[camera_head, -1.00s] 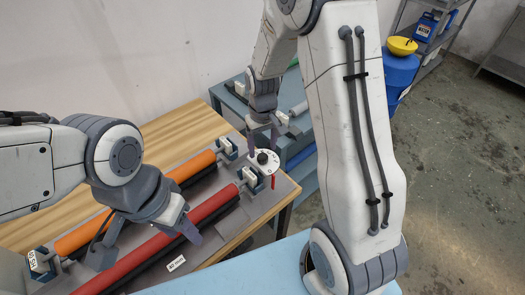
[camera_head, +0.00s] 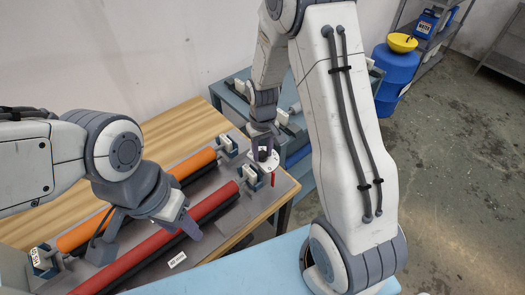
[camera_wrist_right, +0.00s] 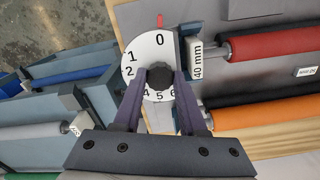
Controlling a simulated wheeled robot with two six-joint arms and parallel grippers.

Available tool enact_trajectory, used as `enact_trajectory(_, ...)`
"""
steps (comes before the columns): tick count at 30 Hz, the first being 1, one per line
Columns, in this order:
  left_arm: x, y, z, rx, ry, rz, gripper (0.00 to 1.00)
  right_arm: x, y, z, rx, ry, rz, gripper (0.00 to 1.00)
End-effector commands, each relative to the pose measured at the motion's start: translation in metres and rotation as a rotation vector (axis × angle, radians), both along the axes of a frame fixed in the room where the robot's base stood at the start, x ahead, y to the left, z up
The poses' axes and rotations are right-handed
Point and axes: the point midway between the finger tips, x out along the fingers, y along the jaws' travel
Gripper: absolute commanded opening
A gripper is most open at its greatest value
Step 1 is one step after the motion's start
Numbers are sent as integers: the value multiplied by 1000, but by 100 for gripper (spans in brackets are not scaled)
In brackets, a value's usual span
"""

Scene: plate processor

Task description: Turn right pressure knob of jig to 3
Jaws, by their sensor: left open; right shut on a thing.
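The right pressure knob is a white numbered dial (camera_wrist_right: 140,50) with a dark centre grip (camera_wrist_right: 159,80) in the right wrist view. It shows 0, 1, 2, 4, 5 and 6; a finger covers where 3 would be. The 0 is nearest the red pointer mark (camera_wrist_right: 159,20). My right gripper (camera_wrist_right: 160,88) is shut on the dark grip, one finger on each side. In the head view the dial (camera_head: 262,165) sits at the jig's right end, partly hidden by that gripper. My left gripper (camera_head: 150,245) is open and empty above the rollers.
The jig carries a red roller (camera_head: 150,245) and an orange roller (camera_head: 195,166) on a wooden table (camera_head: 165,133). A "40 mm" label (camera_wrist_right: 197,62) is beside the dial. Another blue-grey bench (camera_head: 235,100) stands behind. A blue drum (camera_head: 393,75) is at the right.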

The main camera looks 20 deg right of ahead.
Motion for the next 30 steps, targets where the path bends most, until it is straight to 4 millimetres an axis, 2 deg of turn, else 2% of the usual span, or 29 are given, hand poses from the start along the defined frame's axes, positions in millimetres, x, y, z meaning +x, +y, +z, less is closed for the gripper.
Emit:
enact_trajectory(11,0,0,0,0,0,0,48,0,0,1,0,0,-162,0)
enact_trajectory(30,0,0,-1,0,0,0,48,1,0,1,1,-1,-757,0)
